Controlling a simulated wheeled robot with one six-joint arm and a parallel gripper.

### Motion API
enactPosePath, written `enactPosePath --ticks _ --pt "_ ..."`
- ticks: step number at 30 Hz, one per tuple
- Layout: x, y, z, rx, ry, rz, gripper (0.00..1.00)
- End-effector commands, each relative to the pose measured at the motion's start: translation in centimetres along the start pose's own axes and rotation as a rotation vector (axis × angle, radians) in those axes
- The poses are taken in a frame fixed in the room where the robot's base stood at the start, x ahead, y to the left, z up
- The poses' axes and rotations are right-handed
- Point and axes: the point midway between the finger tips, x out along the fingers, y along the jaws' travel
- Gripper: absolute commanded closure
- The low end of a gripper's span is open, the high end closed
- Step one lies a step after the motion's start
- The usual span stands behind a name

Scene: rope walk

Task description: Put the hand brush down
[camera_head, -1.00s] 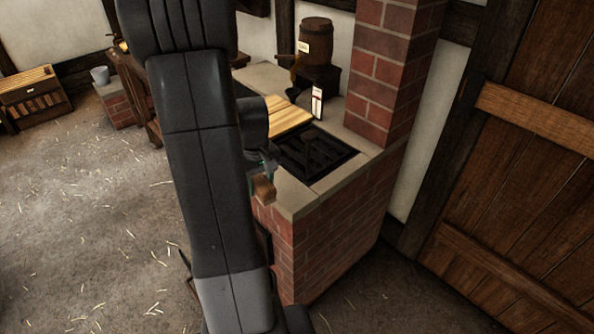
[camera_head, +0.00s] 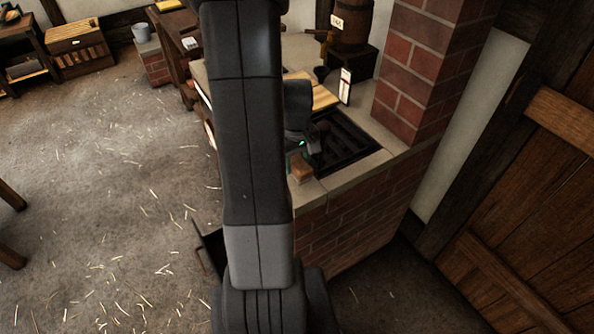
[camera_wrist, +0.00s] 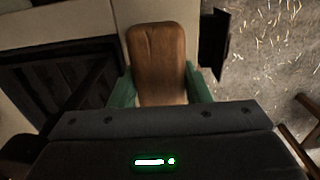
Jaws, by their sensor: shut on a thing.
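The hand brush shows as a brown wooden block (camera_wrist: 158,52) between the two green fingers of my gripper (camera_wrist: 161,88) in the wrist view. My gripper is shut on it. In the head view the brush (camera_head: 301,170) is small and partly hidden by my arm, at the near left part of the brick hearth's pale stone rim (camera_head: 345,180). I cannot tell whether the brush touches the stone. Its bristles are not visible.
A black grate (camera_head: 350,143) is sunk in the hearth top. A pale wooden board (camera_head: 322,97), a white card (camera_head: 345,86) and a barrel (camera_head: 352,22) are farther back. A brick pillar (camera_head: 425,65) rises at the right. A dark open door (camera_head: 209,250) juts from the hearth's left side.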

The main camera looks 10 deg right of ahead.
Motion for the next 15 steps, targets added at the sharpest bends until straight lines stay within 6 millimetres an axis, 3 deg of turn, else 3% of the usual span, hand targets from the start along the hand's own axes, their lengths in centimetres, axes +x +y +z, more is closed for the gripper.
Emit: enactPosePath --ticks 8,15 --pt "3.5 -0.1 0.1 0.000 -0.003 -0.002 0.78" --pt "3.9 0.0 0.0 0.000 0.000 0.000 0.78"
